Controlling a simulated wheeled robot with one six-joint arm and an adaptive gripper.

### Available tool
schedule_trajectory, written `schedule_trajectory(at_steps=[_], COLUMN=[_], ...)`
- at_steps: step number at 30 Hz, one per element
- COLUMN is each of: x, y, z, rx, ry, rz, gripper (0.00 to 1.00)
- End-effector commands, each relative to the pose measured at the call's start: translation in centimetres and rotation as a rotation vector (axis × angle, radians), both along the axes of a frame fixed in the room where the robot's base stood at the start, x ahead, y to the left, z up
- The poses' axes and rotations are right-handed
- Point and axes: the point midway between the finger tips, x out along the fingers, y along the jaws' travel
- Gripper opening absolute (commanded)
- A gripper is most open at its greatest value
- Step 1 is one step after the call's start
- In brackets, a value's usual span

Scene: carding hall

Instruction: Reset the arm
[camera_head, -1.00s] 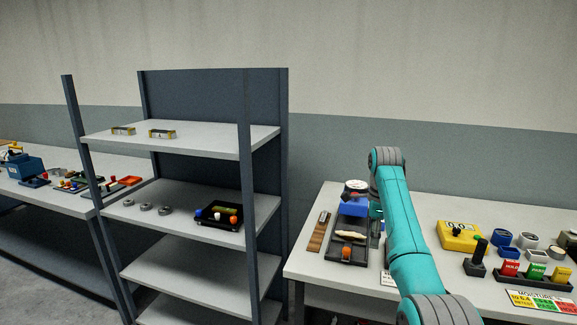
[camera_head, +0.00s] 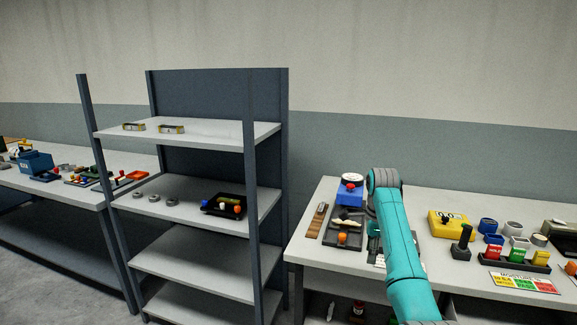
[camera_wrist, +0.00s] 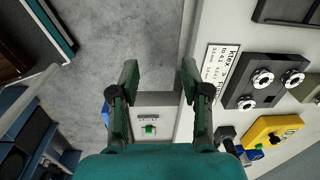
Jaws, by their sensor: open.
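My teal arm (camera_head: 396,230) reaches over the right table in the head view, its elbow beside the blue device. My gripper (camera_wrist: 158,82) shows in the wrist view with its two dark green fingers spread apart and nothing between them. Below and between the fingers is a grey panel with a small green button (camera_wrist: 149,130). The gripper itself is hidden or too unclear to make out in the head view.
The right table (camera_head: 448,263) holds a blue device (camera_head: 350,192), a black tray (camera_head: 346,226), a yellow box (camera_head: 451,223) and several cups. A shelf rack (camera_head: 190,135) stands left of it. Grey floor (camera_wrist: 100,50) shows clear in the wrist view.

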Motion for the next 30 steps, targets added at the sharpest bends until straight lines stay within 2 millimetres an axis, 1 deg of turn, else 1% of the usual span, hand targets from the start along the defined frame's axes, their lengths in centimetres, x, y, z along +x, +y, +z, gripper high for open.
schedule_trajectory(at_steps=[1,5,8,11,12,14,15,17,18,21,24,26,27,30], x=[-0.1,-0.3,-0.6,-1.3,-1.7,-2.4,-2.9,-3.8,-4.4,-6.2,-8.4,-9.8,-10.8,-13.4], y=[0.1,0.2,0.4,0.6,0.7,0.9,1.0,1.2,1.3,1.6,1.9,2.1,2.2,2.5], z=[-1.2,-4.1,-7.0,-10.8,-12.5,-15.2,-16.8,-19.3,-20.8,-24.5,-27.8,-29.7,-30.8,-33.5], rx=[-0.001,-0.005,-0.011,-0.019,-0.024,-0.032,-0.038,-0.048,-0.056,-0.076,-0.097,-0.113,-0.123,-0.150], ry=[-0.004,-0.032,-0.057,-0.091,-0.108,-0.133,-0.151,-0.178,-0.196,-0.239,-0.280,-0.307,-0.323,-0.363], rz=[0.011,0.051,0.090,0.141,0.165,0.204,0.230,0.269,0.295,0.359,0.422,0.459,0.485,0.547], gripper=[0.47,0.47,0.47,0.47,0.47,0.47,0.47,0.47,0.47,0.47,0.47,0.47,0.47,0.47])
